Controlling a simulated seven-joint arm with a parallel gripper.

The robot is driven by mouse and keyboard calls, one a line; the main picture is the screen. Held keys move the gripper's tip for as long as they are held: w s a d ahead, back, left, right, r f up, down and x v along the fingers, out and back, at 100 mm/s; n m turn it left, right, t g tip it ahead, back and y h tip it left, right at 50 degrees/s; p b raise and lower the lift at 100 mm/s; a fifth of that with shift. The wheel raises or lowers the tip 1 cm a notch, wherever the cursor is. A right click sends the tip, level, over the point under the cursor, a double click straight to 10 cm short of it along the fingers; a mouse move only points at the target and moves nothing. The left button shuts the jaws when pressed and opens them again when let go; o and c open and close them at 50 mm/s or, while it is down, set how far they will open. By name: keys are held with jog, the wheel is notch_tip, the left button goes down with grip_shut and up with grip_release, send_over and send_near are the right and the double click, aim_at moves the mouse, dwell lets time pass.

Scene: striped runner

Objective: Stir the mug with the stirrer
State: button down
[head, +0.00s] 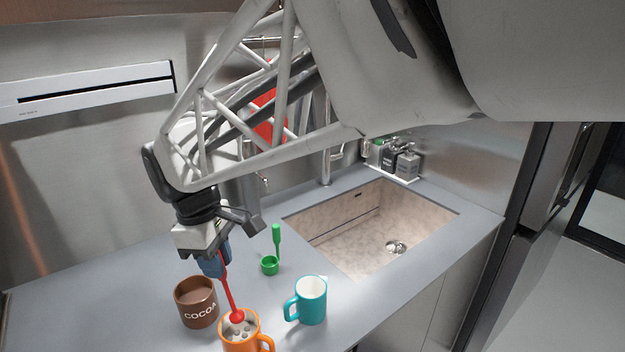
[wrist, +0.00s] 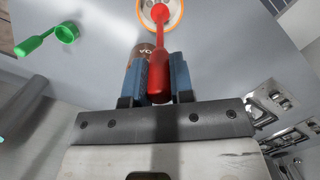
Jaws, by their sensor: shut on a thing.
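My gripper (head: 214,264) is above the counter, its blue fingers shut on the handle of the red stirrer (head: 228,290). In the wrist view the stirrer (wrist: 160,70) runs up between the fingers (wrist: 160,85). The stirrer's lower end reaches the mouth of the orange mug (head: 240,340), which has pale lumps at its top. How deep the tip sits I cannot tell. The orange mug's rim also shows in the wrist view (wrist: 180,14). The mug is cut off at the bottom of the head view.
A brown cocoa mug (head: 196,304) stands just left of the orange mug, and a teal mug (head: 312,301) to its right. A green scoop (head: 270,265) is behind them. The sink (head: 372,228) opens to the right, with bottles (head: 407,163) behind it.

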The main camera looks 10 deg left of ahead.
notch_tip(320, 180, down, 9)
dwell(1.3)
jog(key=shift+f, duration=0.15)
dwell(0.3)
jog(key=shift+w+d, duration=0.1)
